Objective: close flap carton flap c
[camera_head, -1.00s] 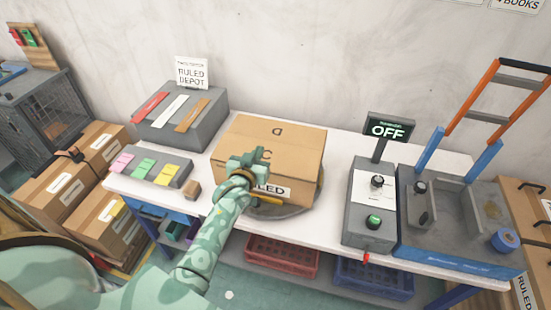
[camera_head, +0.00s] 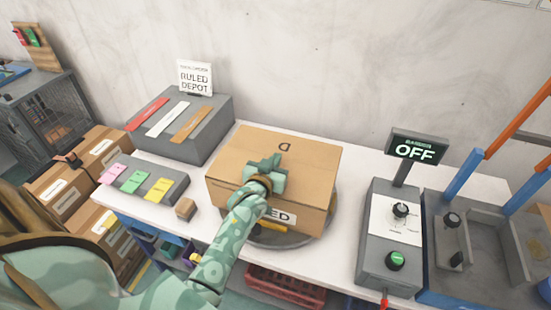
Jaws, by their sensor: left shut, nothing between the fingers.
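The flap carton (camera_head: 305,170) is a brown box on a round grey turntable (camera_head: 268,236) on the white table. Its top flaps lie flat, as far as I can see. A label ending in "ED" is on the front, partly hidden by my left arm. My right gripper is not in view.
A grey dispenser (camera_head: 212,140) with red, white and brown strips stands at the back left, before a block (camera_head: 155,190) with coloured notes. A small brown cube (camera_head: 185,209) lies beside the carton. A control box (camera_head: 376,262) with an "OFF" display (camera_head: 414,151) stands at the right.

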